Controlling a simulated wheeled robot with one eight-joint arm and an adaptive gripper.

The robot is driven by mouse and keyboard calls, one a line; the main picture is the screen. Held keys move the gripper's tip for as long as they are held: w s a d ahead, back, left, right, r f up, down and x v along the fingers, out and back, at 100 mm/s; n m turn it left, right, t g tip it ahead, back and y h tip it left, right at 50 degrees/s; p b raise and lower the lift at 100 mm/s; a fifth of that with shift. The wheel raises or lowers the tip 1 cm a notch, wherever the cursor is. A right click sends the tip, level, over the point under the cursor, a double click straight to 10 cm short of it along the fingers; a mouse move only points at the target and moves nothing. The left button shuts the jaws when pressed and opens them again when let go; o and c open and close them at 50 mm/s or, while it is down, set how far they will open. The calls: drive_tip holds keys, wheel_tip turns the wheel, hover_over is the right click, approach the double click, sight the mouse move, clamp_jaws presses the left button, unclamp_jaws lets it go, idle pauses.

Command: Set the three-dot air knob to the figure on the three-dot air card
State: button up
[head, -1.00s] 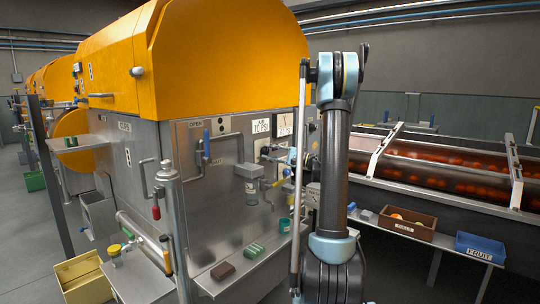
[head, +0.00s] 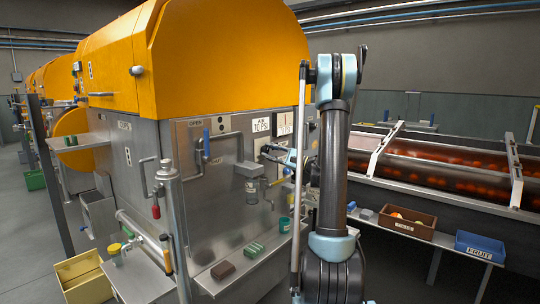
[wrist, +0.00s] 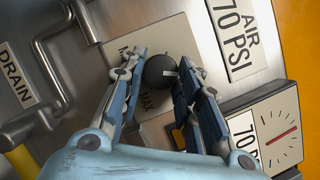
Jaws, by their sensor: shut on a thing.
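The round black air knob (wrist: 162,70) sits on a pale plate (wrist: 165,32) in the wrist view, its white mark toward the right of the picture. "MAX" is printed at the plate's lower left; a partly covered word starting with "M" is at its upper left. My gripper (wrist: 160,76) is shut on the knob, one finger on each side. The air card (wrist: 236,38) beside it reads "AIR 70 PSI"; it also shows in the head view (head: 261,125). Its dots cannot be made out. In the head view my gripper (head: 266,151) is at the panel and hides the knob.
A gauge (wrist: 281,133) with a red needle is close to my right finger. A bent pipe handle (wrist: 62,65) and a "DRAIN" label (wrist: 15,77) are at left. A shelf (head: 235,262) with small blocks juts out below the panel.

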drive_tip(key=o, duration=1.1)
drive_tip(key=shift+a, duration=0.1)
drive_tip(key=shift+c, duration=0.2)
drive_tip(key=v, duration=1.2)
drive_tip(key=shift+f, duration=0.1)
